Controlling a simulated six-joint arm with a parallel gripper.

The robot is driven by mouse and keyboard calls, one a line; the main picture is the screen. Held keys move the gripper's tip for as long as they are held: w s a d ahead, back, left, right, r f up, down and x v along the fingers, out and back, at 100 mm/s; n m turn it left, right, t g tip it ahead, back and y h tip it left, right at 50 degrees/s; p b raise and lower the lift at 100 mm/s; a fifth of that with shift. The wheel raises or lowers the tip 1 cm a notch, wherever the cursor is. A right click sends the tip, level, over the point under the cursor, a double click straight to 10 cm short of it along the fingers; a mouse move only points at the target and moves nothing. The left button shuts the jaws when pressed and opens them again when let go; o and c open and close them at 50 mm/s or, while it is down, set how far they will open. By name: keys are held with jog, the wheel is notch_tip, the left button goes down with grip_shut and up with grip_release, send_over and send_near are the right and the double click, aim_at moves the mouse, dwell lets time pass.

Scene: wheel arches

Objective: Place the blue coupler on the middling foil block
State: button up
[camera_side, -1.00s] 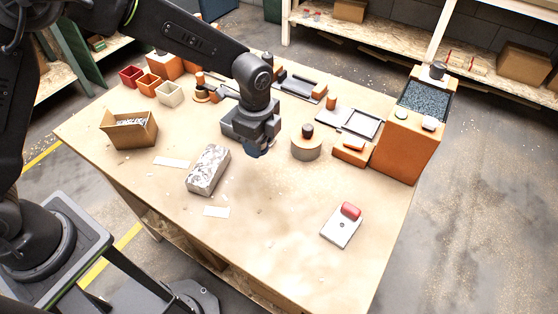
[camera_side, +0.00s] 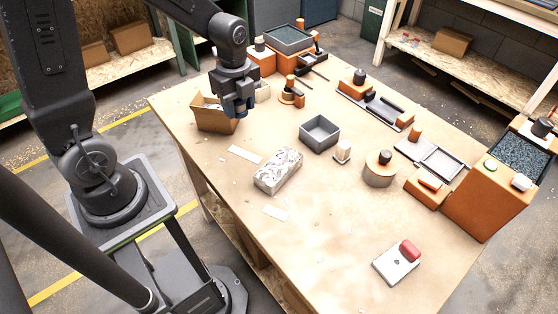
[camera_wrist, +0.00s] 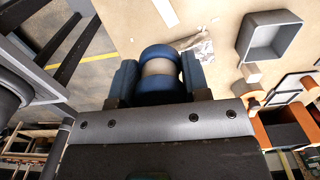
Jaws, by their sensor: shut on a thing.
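The blue coupler (camera_wrist: 158,88) is between the two fingers of my gripper (camera_wrist: 158,75) in the wrist view. It looks rounded and blue with a pale middle. In the side view my gripper (camera_side: 238,108) is shut, above the table's back left, in front of the cardboard box (camera_side: 208,118); the coupler is mostly hidden there by the fingers. A silvery, crinkled foil block (camera_side: 278,170) lies on the table to the right of and nearer than my gripper. The foil block (camera_wrist: 198,52) is partly visible in the wrist view. I make out only one foil block.
An empty grey bin (camera_side: 320,132) stands behind the foil block. White cards (camera_side: 245,154) lie beside it. A round wooden block (camera_side: 380,176) and orange fixtures (camera_side: 427,187) stand to the right. A plate with a red cylinder (camera_side: 397,264) is at the front right. The table's front middle is clear.

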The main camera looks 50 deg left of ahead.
send_over(279, 164)
notch_tip(279, 164, down, 7)
jog(key=shift+r, duration=0.1)
jog(key=shift+f, duration=1.95)
jog(key=o, duration=0.9)
jog(key=shift+f, duration=0.1)
